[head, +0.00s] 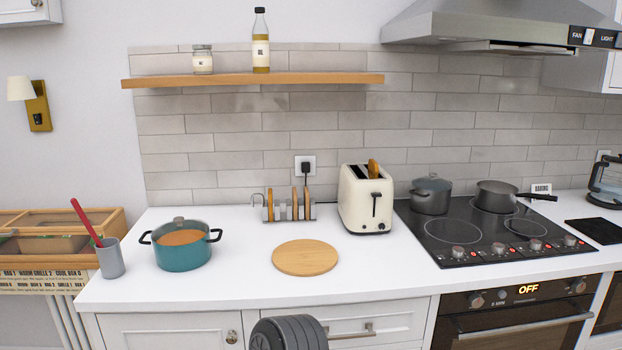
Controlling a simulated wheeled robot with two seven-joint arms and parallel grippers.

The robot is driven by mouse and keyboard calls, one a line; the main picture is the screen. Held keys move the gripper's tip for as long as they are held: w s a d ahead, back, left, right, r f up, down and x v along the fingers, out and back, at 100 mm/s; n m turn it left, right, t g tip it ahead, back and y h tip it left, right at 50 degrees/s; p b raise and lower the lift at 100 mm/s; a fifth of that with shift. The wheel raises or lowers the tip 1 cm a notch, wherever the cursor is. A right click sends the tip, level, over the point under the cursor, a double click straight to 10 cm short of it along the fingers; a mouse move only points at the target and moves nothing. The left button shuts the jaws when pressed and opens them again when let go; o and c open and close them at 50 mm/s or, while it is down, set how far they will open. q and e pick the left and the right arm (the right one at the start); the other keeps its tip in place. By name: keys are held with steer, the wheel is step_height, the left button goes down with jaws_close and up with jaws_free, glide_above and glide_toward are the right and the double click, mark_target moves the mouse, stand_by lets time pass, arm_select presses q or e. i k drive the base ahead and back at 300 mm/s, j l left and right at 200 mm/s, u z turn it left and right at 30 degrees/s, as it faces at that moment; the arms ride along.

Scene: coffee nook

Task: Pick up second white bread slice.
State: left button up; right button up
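A toast rack (284,215) stands on the white counter, left of the toaster. Thin upright bread slices stand in it: one at its left end (270,206) and two close together at its right (295,203). The cream toaster (366,205) has one browned slice (373,168) sticking up out of a slot; the other visible slot area looks dark. I cannot tell which slices are white bread. Neither of my grippers is in view. Only a dark ribbed part, likely my own arm, shows at the bottom edge.
A round wooden board (305,257) lies bare in front of the rack. A teal pot (182,247) and a grey cup (110,258) with a red-handled utensil stand left. A hob (480,240) with two grey pots is right. A wooden shelf (250,81) hangs above.

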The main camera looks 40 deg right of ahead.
mark_target(373, 167)
steer(key=z, duration=1.8)
